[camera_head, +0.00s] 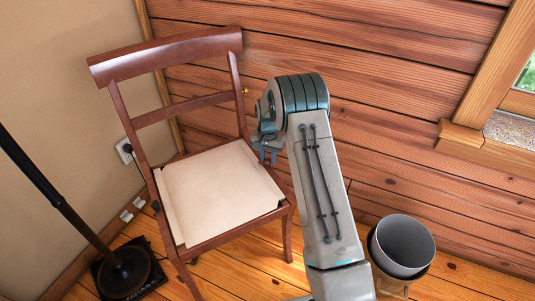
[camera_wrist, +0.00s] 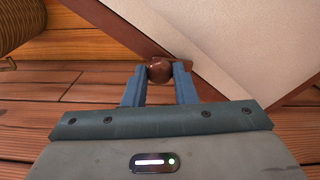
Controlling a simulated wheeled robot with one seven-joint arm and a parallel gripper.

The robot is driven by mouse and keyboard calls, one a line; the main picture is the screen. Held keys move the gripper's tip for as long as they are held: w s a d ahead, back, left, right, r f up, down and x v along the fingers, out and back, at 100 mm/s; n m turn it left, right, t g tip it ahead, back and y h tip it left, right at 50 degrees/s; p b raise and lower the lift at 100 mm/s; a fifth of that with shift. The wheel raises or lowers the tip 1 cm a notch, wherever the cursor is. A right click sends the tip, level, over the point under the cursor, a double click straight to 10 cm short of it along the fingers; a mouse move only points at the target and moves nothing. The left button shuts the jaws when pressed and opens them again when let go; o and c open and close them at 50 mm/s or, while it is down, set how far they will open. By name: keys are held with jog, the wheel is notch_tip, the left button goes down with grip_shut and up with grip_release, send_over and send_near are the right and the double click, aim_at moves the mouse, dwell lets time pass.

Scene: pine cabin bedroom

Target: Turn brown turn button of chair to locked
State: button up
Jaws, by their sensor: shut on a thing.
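The dark brown wooden chair (camera_head: 165,55) with a cream seat stands near the room corner. The wrist view shows its brown frame edge (camera_wrist: 125,35) and cream seat (camera_wrist: 245,45). The brown turn button (camera_wrist: 159,70) is a small rounded knob at that edge, with a short part reaching to the right. My gripper (camera_wrist: 160,76) is shut on the button, a blue finger on either side. In the head view my gripper (camera_head: 268,156) is at the right side of the chair, and the button cannot be made out there.
A grey bin (camera_head: 403,245) stands on the floor to the right. A black lamp base and pole (camera_head: 125,268) stand at the left. The plank wall (camera_head: 400,120) is close behind the chair. Some wooden floor (camera_head: 240,270) is clear in front.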

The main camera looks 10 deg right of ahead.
aim_at(268, 159)
jog(key=n+p, duration=0.1)
jog(key=n, duration=0.2)
jog(key=n+p, duration=0.1)
jog(key=n, duration=0.2)
jog(key=shift+w+a+r, duration=0.1)
jog(key=shift+a+r, duration=0.05)
jog(key=n+p, duration=0.1)
jog(key=n, duration=0.5)
jog(key=shift+p, duration=0.3)
jog(key=o, duration=1)
notch_tip(268, 159, up, 14)
jog(key=p, duration=0.3)
jog(key=shift+f, duration=0.2)
